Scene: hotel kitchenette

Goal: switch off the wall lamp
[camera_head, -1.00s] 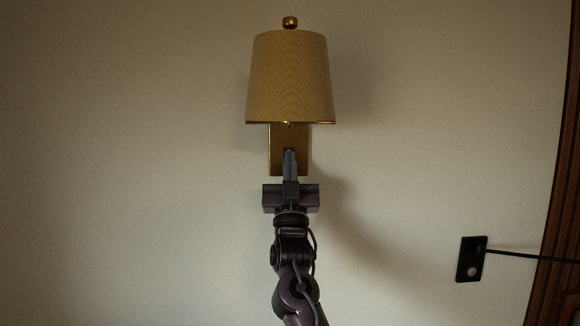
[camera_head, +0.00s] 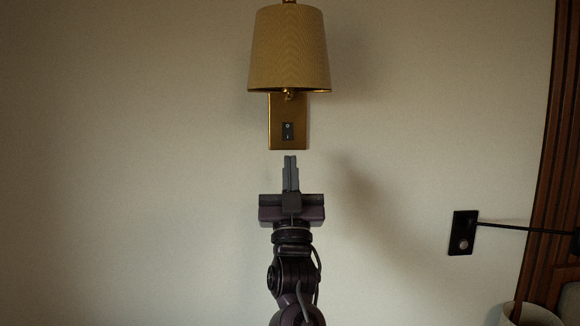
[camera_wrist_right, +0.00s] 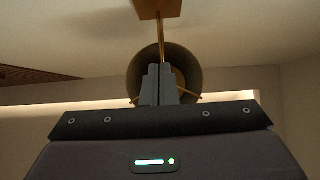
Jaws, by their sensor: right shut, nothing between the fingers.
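The wall lamp (camera_head: 289,50) has a tan tapered shade above a brass backplate (camera_head: 289,108). A small dark rocker switch (camera_head: 288,131) sits low on the backplate and is fully visible in the head view. The shade looks unlit. My right gripper (camera_head: 290,158) is shut and empty, pointing up just below the backplate and apart from the switch in the picture. In the right wrist view the lamp (camera_wrist_right: 187,62) is seen from below, partly hidden by my shut right fingers (camera_wrist_right: 160,84). My left gripper is not in view.
A black wall plate (camera_head: 462,233) with a round knob and a dark cable is on the wall at right. A carved wooden frame (camera_head: 545,160) runs along the right edge, with a pale rounded object (camera_head: 528,315) below it. The wall around the lamp is clear.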

